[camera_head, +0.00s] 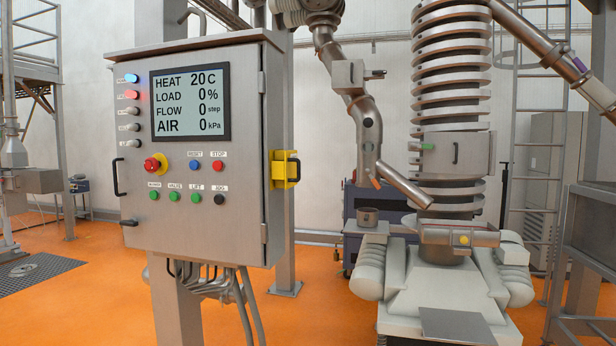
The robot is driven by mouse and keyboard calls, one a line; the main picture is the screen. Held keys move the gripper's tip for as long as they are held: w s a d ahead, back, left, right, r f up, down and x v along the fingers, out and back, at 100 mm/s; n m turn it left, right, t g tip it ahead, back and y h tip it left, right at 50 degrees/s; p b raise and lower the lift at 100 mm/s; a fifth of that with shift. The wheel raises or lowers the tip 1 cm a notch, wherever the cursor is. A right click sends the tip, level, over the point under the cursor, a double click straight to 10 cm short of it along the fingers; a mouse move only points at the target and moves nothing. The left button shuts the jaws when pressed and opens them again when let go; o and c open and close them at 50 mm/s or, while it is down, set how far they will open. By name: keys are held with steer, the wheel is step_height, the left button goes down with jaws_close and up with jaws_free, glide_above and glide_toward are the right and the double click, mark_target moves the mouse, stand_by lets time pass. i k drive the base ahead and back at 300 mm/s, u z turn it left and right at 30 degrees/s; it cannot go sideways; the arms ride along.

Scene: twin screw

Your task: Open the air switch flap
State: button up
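A grey control cabinet (135,75) stands at the left. A small yellow housing (279,169) is fixed to its right side, with a grey plate and a dark handle-like part (297,168). This may be the air switch flap, but no label on it can be read, and I cannot tell whether it is open. The cabinet's screen (190,102) reads HEAT 20 C, LOAD 0 %, FLOW 0 step and AIR 0 kPa. My gripper is not in view.
A ribbed metal column (452,60) stands right of the cabinet, with a green-handled box (455,154) on it. A slanted metal pipe (365,125) runs between them. Several cables (240,300) hang below the cabinet. Orange floor (310,320) is clear in front.

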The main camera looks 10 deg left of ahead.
mark_target(286, 172)
steer(key=i, duration=1)
